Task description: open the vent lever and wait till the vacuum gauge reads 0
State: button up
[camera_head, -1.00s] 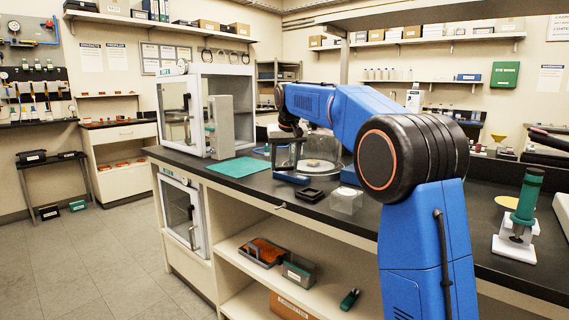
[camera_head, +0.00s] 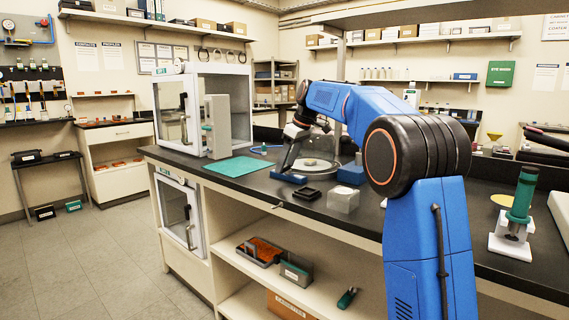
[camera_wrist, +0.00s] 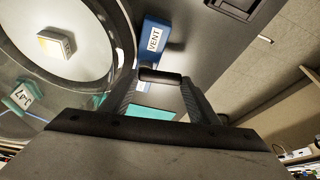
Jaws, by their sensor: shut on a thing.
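The blue vent block (camera_wrist: 154,40), with a white VENT label, stands beside a round clear chamber in the wrist view. It also shows at the bench front in the head view (camera_head: 288,177). My gripper (camera_wrist: 160,88) is shut on a short dark bar, which looks like the vent lever's handle (camera_wrist: 161,76), just beside the block. In the head view my gripper (camera_head: 289,158) points down over the block. The chamber (camera_head: 315,165) has a pale round plate inside. No vacuum gauge dial can be read in either view, and the lever's exact angle is unclear.
A green mat (camera_head: 237,166) and a glass-fronted cabinet (camera_head: 203,110) lie to the left. A small dark tray (camera_head: 307,194), a clear box (camera_head: 344,199) and another blue block (camera_head: 351,173) are close by. A green-and-white instrument (camera_head: 516,215) stands at the right.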

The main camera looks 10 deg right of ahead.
jog(key=n, duration=0.2)
jog(key=d+n+g, duration=0.1)
jog(key=n, duration=0.1)
jog(key=n+y, duration=0.1)
jog(key=n, duration=0.1)
jog(key=shift+s+d+g, duration=0.1)
jog(key=shift+d+g, duration=0.15)
jog(key=shift+g, duration=0.15)
dwell(0.3)
jog(key=o, duration=1)
jog(key=shift+o, duration=0.2)
jog(key=v, duration=1.2)
jog(key=shift+d, duration=0.1)
